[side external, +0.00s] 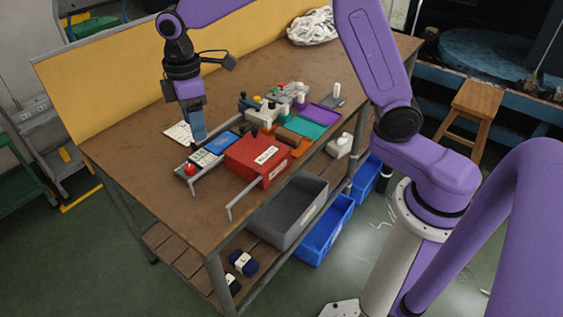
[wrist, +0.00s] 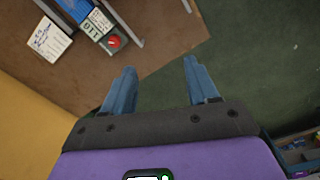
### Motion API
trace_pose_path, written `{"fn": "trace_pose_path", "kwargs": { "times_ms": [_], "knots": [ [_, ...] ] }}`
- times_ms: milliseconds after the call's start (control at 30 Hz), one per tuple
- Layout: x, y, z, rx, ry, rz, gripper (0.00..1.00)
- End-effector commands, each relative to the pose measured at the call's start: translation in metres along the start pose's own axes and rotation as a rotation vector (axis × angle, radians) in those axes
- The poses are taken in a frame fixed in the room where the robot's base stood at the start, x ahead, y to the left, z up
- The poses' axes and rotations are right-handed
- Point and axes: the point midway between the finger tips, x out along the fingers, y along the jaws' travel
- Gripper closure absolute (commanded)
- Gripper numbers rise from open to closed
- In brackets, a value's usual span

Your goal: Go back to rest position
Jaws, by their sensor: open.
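My gripper (side external: 196,132) hangs above the brown workbench (side external: 125,155), close to the low metal rail and the control panel. Its fingers point down. In the wrist view my gripper (wrist: 157,75) shows two blue fingers spread apart with nothing between them. Below the fingers in that view are the bench edge and the green floor. No sock can be made out in either view.
A control panel with a red button (side external: 190,169), a red box (side external: 257,157) and colored trays (side external: 325,114) crowd the bench middle. Metal rails (side external: 240,202) stand at its front. A yellow panel (side external: 110,80) closes the back. The bench's left end is clear.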

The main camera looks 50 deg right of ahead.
Motion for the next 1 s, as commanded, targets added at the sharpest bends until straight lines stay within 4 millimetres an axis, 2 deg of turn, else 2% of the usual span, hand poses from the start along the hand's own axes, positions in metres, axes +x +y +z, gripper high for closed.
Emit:
{"fn": "trace_pose_path", "kwargs": {
  "times_ms": [100, 367, 600, 800, 1000],
  "knots": [
    [-0.009, -0.035, 0.020, 0.002, 0.004, 0.001, 0.41],
    [-0.018, -0.106, 0.073, 0.014, 0.011, 0.002, 0.41],
    [-0.016, -0.164, 0.138, 0.025, 0.016, -0.001, 0.41],
    [-0.008, -0.204, 0.195, 0.033, 0.020, -0.003, 0.41],
    [0.001, -0.226, 0.234, 0.040, 0.022, -0.005, 0.41]
  ]
}}
